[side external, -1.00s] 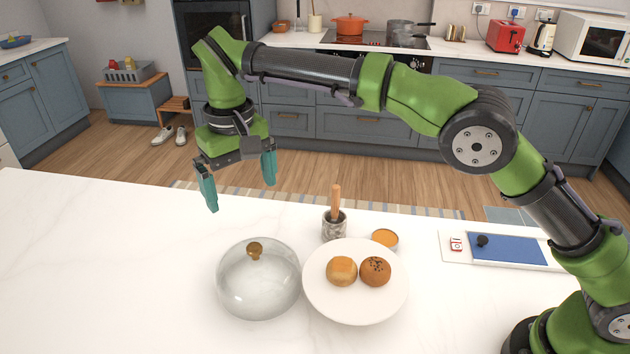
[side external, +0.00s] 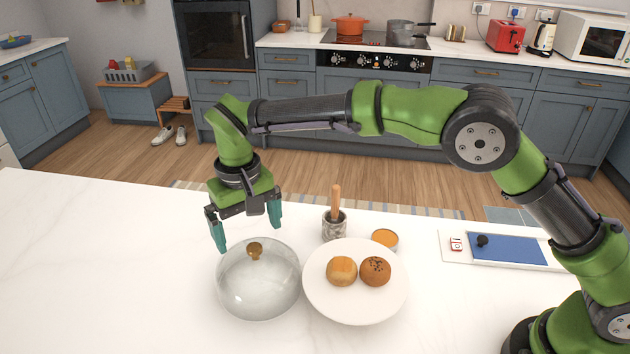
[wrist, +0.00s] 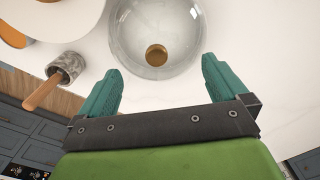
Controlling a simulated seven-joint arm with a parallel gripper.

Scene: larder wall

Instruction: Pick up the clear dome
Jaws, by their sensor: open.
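The clear dome (side external: 258,285) sits on the white counter at the left of the plate, with a brown wooden knob (side external: 255,250) on top. My gripper (side external: 247,236) is open and empty, with its teal fingers just above and behind the dome in the side view. In the wrist view, the dome (wrist: 158,25) lies ahead of my fingertips (wrist: 159,70). Its knob (wrist: 157,55) shows between them, roughly centred and a little beyond the tips.
A white plate (side external: 355,308) with two buns stands close at the dome's right. A mortar with a wooden pestle (side external: 334,226) and a small orange bowl (side external: 385,238) stand behind the plate. A board with a blue panel (side external: 508,250) lies at right. The counter at left is clear.

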